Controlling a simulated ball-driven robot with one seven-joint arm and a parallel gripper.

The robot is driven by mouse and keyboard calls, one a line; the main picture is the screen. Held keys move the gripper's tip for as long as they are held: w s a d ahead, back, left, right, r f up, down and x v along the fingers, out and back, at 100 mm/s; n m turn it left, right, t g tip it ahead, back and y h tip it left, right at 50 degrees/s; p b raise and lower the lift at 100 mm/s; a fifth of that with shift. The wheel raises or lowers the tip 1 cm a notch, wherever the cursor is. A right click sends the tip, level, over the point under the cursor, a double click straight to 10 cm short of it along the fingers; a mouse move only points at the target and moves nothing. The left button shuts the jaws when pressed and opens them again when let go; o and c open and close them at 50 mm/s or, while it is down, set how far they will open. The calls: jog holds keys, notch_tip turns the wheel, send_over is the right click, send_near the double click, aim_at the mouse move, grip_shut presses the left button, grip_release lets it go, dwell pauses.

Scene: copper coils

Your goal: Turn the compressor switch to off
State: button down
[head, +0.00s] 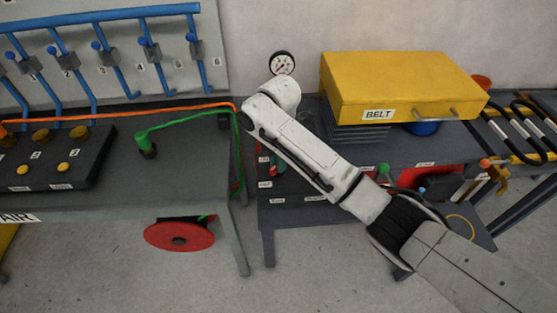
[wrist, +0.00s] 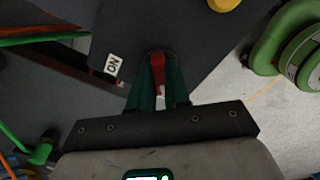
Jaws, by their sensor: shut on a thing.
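The compressor switch has a red lever (wrist: 158,64), which stands between my gripper's two teal fingers in the wrist view. My gripper (wrist: 159,80) is shut on this lever. A white ON label (wrist: 113,65) lies to the left of the lever on the dark panel. In the head view my gripper (head: 277,166) is small and partly hidden by my white arm, at the left end of the dark bench. Small white labels (head: 265,184) show beside it there, too small to read surely. The switch's base is mostly hidden.
A pressure gauge (head: 283,63) is on the wall behind my arm. A yellow BELT box (head: 400,82) stands on the right bench. The left bench (head: 120,215) carries a green hose fitting (head: 147,143). A red reel (head: 180,233) hangs below it. Open floor lies in front.

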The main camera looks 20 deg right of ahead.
jog(key=c, duration=1.1)
grip_release()
notch_tip(320, 180, up, 11)
jog(key=shift+f+p, duration=0.1)
jog(key=shift+p, duration=0.8)
